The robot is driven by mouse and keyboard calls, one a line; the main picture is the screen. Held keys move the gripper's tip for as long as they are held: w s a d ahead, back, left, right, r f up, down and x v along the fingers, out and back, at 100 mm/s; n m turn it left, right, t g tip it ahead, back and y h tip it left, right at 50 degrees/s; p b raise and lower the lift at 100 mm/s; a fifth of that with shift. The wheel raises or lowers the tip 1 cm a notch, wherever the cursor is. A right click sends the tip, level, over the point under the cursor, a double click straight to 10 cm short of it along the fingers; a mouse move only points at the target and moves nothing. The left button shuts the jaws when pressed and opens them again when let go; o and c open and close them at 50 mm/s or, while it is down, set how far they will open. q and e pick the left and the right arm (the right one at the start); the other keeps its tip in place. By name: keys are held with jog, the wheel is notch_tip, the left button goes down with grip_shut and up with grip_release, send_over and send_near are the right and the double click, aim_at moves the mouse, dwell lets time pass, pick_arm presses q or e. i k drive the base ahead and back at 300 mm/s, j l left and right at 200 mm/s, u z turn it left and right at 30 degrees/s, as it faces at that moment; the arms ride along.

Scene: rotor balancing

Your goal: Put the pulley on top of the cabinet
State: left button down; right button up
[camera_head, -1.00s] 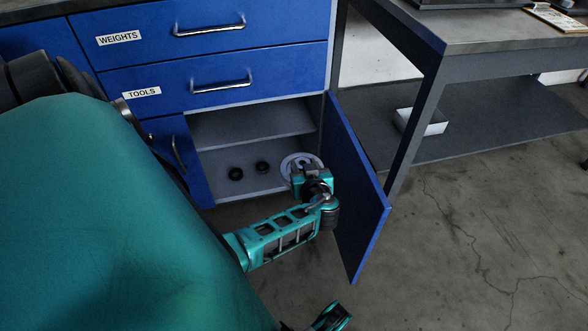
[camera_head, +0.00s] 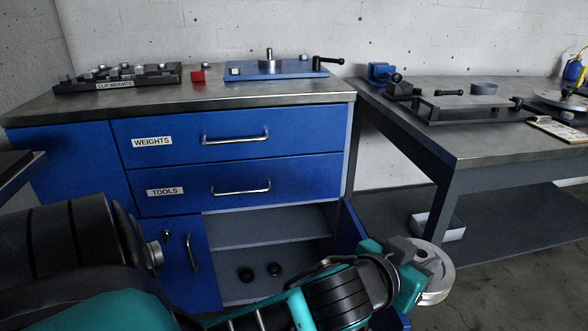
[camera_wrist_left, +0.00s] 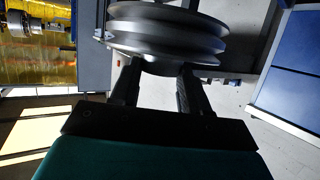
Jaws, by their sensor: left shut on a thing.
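The pulley (camera_head: 436,272) is a pale grey grooved wheel, held out in front of the cabinet's right side in the head view. My left gripper (camera_head: 418,252) is shut on it, partly hidden behind the wrist. In the left wrist view the pulley (camera_wrist_left: 165,32) sits between the two dark fingertips (camera_wrist_left: 158,72), clear of any surface. The blue cabinet (camera_head: 75,150) has a grey metal top (camera_head: 190,102), higher than the pulley. Its lower right compartment is open. My right gripper is not in view.
On the cabinet top stand a clip-weights tray (camera_head: 118,80), a small red block (camera_head: 197,75) and a blue fixture with a spindle (camera_head: 275,68). The front strip of the top is bare. The open door (camera_head: 352,232) and a workbench (camera_head: 450,140) are at right.

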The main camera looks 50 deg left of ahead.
aim_at(160, 94)
jog(key=i+l, duration=0.3)
jog(key=i+l+u, duration=0.1)
jog(key=u, duration=0.8)
jog(key=i+l, duration=0.05)
jog(key=i, duration=0.05)
